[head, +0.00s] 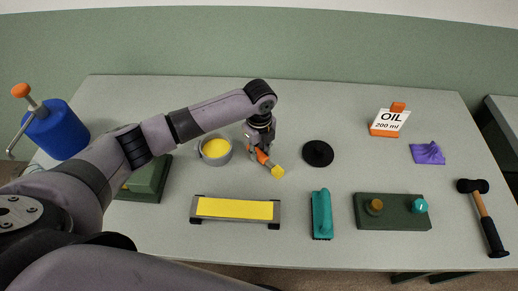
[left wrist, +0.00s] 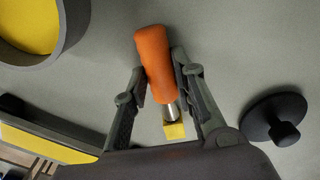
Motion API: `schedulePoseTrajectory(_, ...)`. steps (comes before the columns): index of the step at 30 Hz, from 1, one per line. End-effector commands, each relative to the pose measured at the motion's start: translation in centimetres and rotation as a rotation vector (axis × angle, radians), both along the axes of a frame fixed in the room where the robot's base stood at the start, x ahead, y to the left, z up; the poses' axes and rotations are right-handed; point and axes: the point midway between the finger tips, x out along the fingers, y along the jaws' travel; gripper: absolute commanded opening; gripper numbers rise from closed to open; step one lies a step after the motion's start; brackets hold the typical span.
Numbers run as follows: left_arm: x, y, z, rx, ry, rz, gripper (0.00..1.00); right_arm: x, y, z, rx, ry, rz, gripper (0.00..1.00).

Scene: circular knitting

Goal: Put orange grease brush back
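The orange grease brush (left wrist: 155,62) has an orange handle, a silver collar and a yellow tip. In the left wrist view it lies between the fingers of my left gripper (left wrist: 160,62), which touch both sides of its handle. In the head view my left gripper (head: 263,152) is over the middle of the table, with the brush's yellow tip (head: 278,172) pointing to the lower right. A grey round pot of yellow grease (head: 216,151) stands just left of the gripper. My right gripper is not in view.
A black knobbed disc (head: 318,153) lies right of the brush. A yellow-topped block (head: 235,209), a teal brush (head: 321,214) and a green board with knobs (head: 392,212) are in front. An oil container (head: 389,121), purple cloth (head: 428,153) and hammer (head: 484,217) are to the right.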

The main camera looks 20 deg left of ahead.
Motion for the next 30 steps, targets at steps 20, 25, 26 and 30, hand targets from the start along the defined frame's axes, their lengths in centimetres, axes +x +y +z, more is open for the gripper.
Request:
schedulePoseTrajectory(20,0.0,0.0,0.8,0.0,-0.001,-0.001,0.44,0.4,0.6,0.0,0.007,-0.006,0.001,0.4)
schedulePoseTrajectory(25,0.1,0.0,3.7,-0.002,-0.005,-0.002,0.44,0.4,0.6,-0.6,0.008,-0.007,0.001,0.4)
schedulePoseTrajectory(26,0.1,-0.1,4.4,-0.002,-0.005,-0.001,0.44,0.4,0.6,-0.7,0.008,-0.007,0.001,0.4)
schedulePoseTrajectory(30,0.1,-0.1,7.5,-0.001,-0.005,0.0,0.44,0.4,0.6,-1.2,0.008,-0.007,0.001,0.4)
